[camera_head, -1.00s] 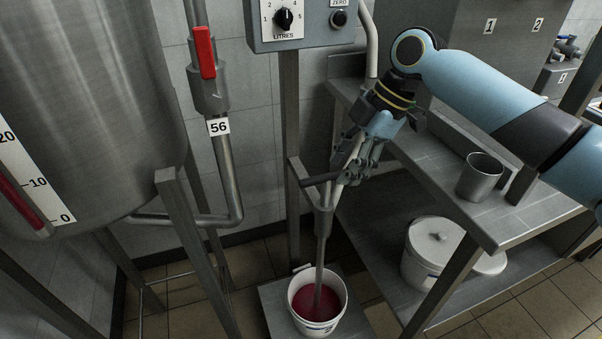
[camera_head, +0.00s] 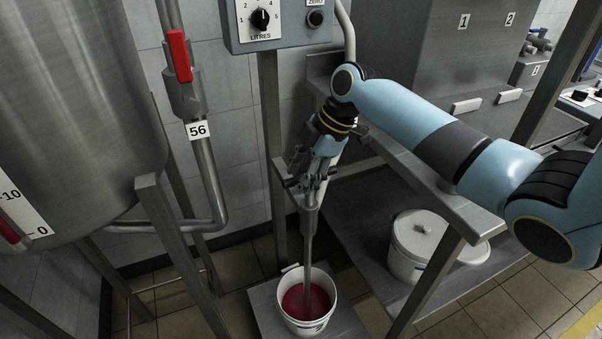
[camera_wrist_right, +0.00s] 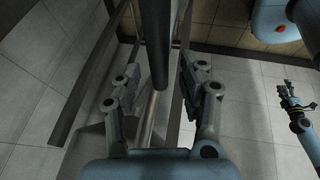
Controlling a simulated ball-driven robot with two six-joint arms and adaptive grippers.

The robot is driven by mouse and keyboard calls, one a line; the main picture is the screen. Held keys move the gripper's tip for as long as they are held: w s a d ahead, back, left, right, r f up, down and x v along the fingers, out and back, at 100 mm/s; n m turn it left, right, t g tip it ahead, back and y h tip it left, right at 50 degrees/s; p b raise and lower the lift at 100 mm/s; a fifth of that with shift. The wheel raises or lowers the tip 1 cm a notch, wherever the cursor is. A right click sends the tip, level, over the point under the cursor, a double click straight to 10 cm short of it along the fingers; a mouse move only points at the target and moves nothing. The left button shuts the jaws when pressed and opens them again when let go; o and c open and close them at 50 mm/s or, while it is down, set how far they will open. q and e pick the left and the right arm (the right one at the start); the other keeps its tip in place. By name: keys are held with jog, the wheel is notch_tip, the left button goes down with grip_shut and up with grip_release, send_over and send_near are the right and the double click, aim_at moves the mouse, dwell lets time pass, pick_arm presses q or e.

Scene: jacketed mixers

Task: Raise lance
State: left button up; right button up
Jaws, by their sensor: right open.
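The lance (camera_head: 308,245) is a thin grey tube. It stands nearly upright with its lower end in red liquid (camera_head: 318,297) in a white bucket (camera_head: 304,325). My right gripper (camera_head: 308,188) is open at the upper part of the lance. In the right wrist view a dark bar (camera_wrist_right: 156,50), seemingly the lance's handle, lies between the open fingers (camera_wrist_right: 157,85), with gaps on both sides. The gripper hides much of the handle in the head view. Another gripper (camera_wrist_right: 295,100), seemingly my left, shows small at the right of the wrist view; its jaw state is unclear.
A control box (camera_head: 275,22) with a litres dial sits on a post behind the lance. A large steel tank (camera_head: 75,110) and a red-handled valve (camera_head: 179,56) are left. A steel bench (camera_head: 460,208) stands right, with a lidded white tub (camera_head: 408,262) on its lower shelf.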

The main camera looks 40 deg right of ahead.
grip_shut()
dwell(0.3)
notch_tip(320, 180, up, 16)
jog(key=p, duration=1.4)
jog(key=shift+w+r, duration=0.2)
jog(key=shift+r, duration=0.05)
jog(key=shift+c, duration=0.9)
grip_release()
jog(key=shift+d+r, duration=0.1)
jog(key=shift+o, duration=0.9)
jog(key=shift+s, duration=0.2)
